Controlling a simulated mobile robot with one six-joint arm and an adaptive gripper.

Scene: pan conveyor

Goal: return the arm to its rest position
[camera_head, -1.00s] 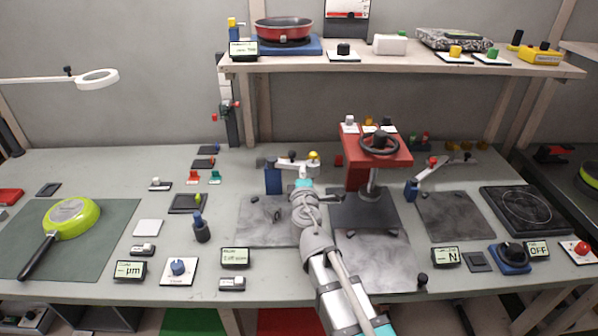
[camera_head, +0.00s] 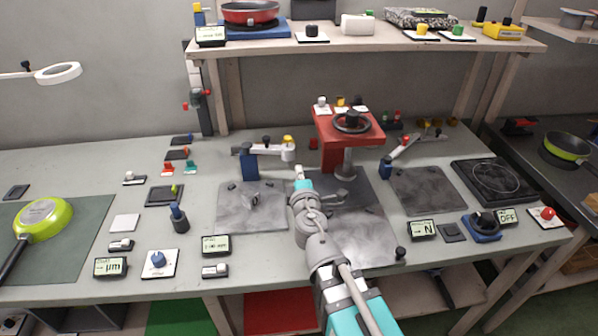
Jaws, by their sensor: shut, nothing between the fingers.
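My arm reaches up from the bottom edge over the front of the workbench (camera_head: 75,277). My gripper (camera_head: 300,174), at the arm's far end, is small and partly hidden by my own wrist. It is shut and holds nothing. It shows in front of the white swing arm with the yellow knob (camera_head: 287,146) and left of the red press (camera_head: 335,128). I cannot tell its height above the bench.
Grey plates (camera_head: 240,218) lie around the arm. A green pan (camera_head: 42,218) is at the left and a red pan (camera_head: 250,12) on the shelf (camera_head: 370,52). A hotplate (camera_head: 494,198) and blue-based knob (camera_head: 483,225) are at the right.

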